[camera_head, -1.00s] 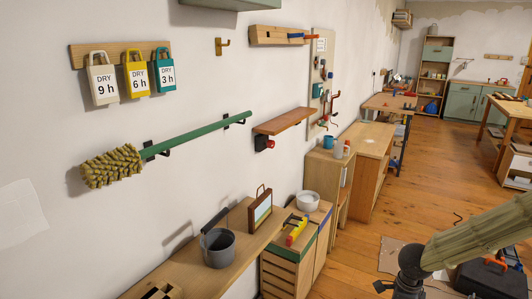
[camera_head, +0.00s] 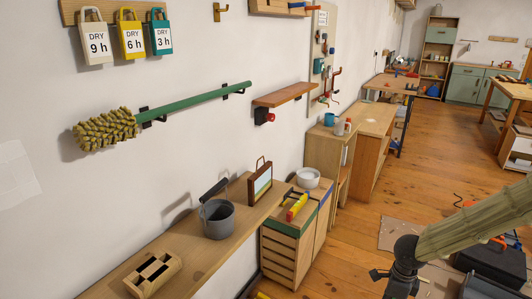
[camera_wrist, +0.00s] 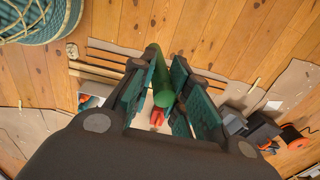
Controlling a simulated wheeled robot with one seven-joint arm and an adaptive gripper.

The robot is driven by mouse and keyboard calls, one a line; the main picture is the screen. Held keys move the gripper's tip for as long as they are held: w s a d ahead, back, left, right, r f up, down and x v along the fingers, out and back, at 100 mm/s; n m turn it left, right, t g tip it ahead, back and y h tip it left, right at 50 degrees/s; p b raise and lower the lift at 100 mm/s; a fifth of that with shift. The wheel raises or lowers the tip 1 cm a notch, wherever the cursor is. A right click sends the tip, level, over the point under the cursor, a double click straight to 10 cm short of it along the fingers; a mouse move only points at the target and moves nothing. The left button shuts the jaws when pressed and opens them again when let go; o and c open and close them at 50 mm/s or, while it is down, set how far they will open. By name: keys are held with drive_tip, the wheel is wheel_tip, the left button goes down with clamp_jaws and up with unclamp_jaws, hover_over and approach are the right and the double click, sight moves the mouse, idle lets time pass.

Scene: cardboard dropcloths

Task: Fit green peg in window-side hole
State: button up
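The green peg (camera_wrist: 162,85) is in the wrist view, lying between the two teal finger pads of my gripper (camera_wrist: 160,98), which looks closed on it above the floor. In the head view my gripper (camera_head: 388,277) is at the lower right, dark and partly cut off by the bottom edge; the peg cannot be made out there. A wooden wall block (camera_head: 270,6) with a blue and a red peg shows at the top edge, partly cut off. Its holes cannot be told apart. My gripper is well away from it, lower and to the right.
A bench along the wall holds a slotted wooden box (camera_head: 153,275), a grey pot (camera_head: 217,222) and a framed picture (camera_head: 260,184). Cardboard (camera_head: 398,236) and a dark case (camera_head: 497,262) lie on the floor.

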drive_tip(key=shift+f, duration=0.1)
clamp_jaws()
drive_tip(key=shift+r, duration=0.2)
drive_tip(key=shift+r+p, duration=3.35)
drive_tip(key=shift+p, duration=0.8)
